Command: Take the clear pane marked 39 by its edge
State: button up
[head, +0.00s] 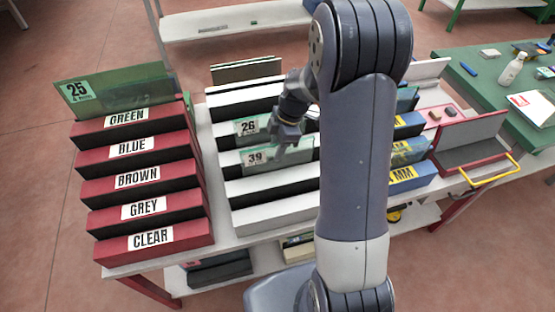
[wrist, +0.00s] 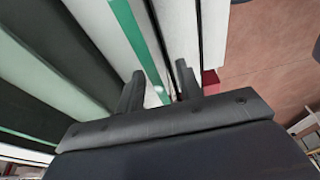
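The clear pane marked 39 (head: 258,158) stands upright in a slot of the white rack (head: 275,213) in the head view. My gripper (head: 282,150) is over its top edge, right of the label. In the wrist view, a green pane edge (wrist: 143,38) runs between the two open fingers of my gripper (wrist: 160,78), with a gap on either side. Nothing is held. The wrist view shows no number on this edge. My arm hides the right part of the white rack.
Another pane marked 26 (head: 246,127) stands in the slot behind. At left, a red rack (head: 160,242) has slots labelled green, blue, brown, grey and clear, with a green pane marked 25 (head: 125,91) at its back. A red tray (head: 470,157) stands at right.

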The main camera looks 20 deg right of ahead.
jog(key=shift+x, duration=0.95)
grip_shut()
jog(key=shift+r, duration=0.1)
